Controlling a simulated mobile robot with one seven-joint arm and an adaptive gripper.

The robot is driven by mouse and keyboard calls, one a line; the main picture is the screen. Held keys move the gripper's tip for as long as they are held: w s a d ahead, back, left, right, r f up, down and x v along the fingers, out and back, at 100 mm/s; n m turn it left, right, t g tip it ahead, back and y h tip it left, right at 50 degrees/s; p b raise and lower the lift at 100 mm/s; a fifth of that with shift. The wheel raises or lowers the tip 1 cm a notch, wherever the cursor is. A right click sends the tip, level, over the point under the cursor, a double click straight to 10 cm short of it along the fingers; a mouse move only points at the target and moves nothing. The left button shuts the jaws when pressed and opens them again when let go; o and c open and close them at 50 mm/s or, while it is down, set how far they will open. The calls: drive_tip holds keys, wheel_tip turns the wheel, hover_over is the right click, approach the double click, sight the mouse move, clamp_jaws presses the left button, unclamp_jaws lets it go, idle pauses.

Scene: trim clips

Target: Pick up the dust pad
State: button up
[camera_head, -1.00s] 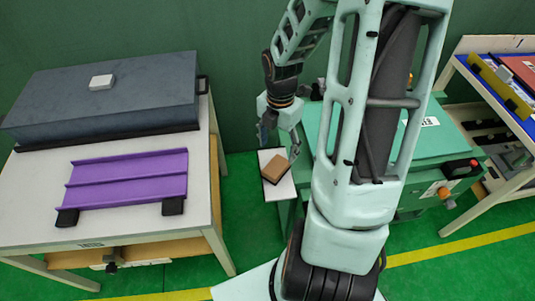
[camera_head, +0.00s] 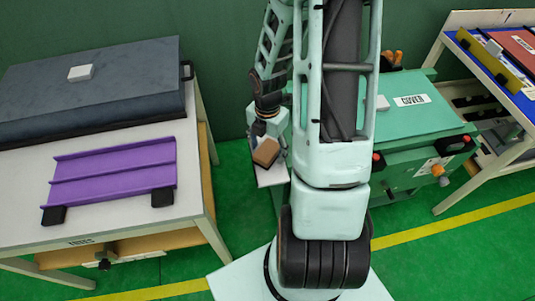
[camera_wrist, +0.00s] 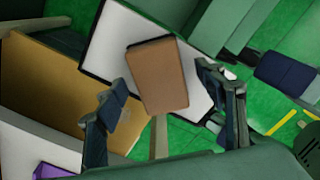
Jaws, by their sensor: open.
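A brown block with a dark edge (camera_wrist: 157,77), which I take for the dust pad, is over a small white shelf (camera_wrist: 112,45) in the wrist view. In the head view the block (camera_head: 266,151) shows beside my arm, tilted to the shelf's edges. My gripper (camera_wrist: 163,84) is open, with its dark fingers on either side of the block's lower part. I cannot tell whether a finger touches it. In the head view my gripper is partly hidden by the block and my arm.
A white table (camera_head: 120,222) at left bears a purple ribbed panel (camera_head: 112,178) and a dark box (camera_head: 90,95) with a small white block (camera_head: 80,72). A green machine (camera_head: 420,125) stands right of my arm. Another table (camera_head: 500,165) stands at far right.

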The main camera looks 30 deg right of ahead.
drive_tip(key=shift+f, duration=0.35)
drive_tip(key=shift+c, duration=0.5)
drive_tip(key=c, duration=1.3)
drive_tip(key=shift+r, duration=0.2)
